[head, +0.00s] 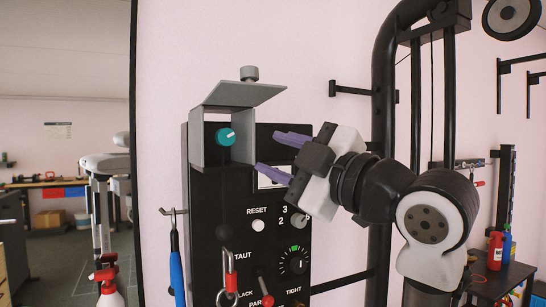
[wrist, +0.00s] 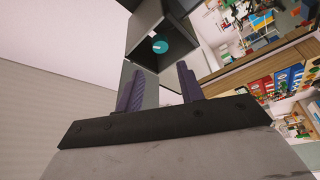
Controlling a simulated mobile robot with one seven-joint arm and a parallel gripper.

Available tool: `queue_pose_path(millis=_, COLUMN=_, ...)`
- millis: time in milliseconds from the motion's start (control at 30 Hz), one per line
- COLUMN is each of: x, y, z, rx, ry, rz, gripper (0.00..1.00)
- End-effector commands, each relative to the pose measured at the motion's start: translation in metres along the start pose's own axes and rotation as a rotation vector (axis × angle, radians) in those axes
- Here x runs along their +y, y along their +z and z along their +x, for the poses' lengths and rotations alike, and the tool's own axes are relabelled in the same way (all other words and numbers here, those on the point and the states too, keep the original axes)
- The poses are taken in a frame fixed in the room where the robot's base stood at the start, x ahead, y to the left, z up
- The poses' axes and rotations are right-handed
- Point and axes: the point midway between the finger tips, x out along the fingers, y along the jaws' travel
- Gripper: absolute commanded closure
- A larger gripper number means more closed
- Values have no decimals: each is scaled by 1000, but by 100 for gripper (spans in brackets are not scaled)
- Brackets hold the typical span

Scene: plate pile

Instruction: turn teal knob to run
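The teal knob (head: 225,137) sits on the upper part of a black control panel (head: 205,245), inside a grey box-like guard (head: 197,150). The guard's grey flap (head: 240,94) is tilted up above the knob. The knob has a white pointer mark, which points toward the upper right in the head view. I cannot read a "run" label. My gripper (head: 266,151) is open and empty, to the right of the knob and apart from it. In the wrist view the knob (wrist: 160,46) shows inside the guard, beyond and between my two purple fingertips (wrist: 159,75).
Below are a RESET button (head: 258,225), a grey selector (head: 299,220), a black dial (head: 293,261) and a red-tipped lever (head: 267,299). A blue-handled tool (head: 176,270) hangs at the panel's left. A black upright post (head: 383,120) stands behind my arm.

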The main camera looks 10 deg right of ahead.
Motion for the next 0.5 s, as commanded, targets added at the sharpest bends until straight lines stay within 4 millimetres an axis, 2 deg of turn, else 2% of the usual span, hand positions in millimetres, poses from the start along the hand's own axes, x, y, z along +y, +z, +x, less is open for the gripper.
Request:
queue_pose_path(millis=267, x=-3, y=-1, z=3, rx=-12, ry=6, rz=35, gripper=62)
queue_pose_path(millis=367, x=-10, y=-2, z=8, rx=-44, ry=29, rz=132, gripper=62)
queue_pose_path(millis=500, x=-23, y=-7, z=17, rx=-98, ry=108, rz=361, gripper=62)
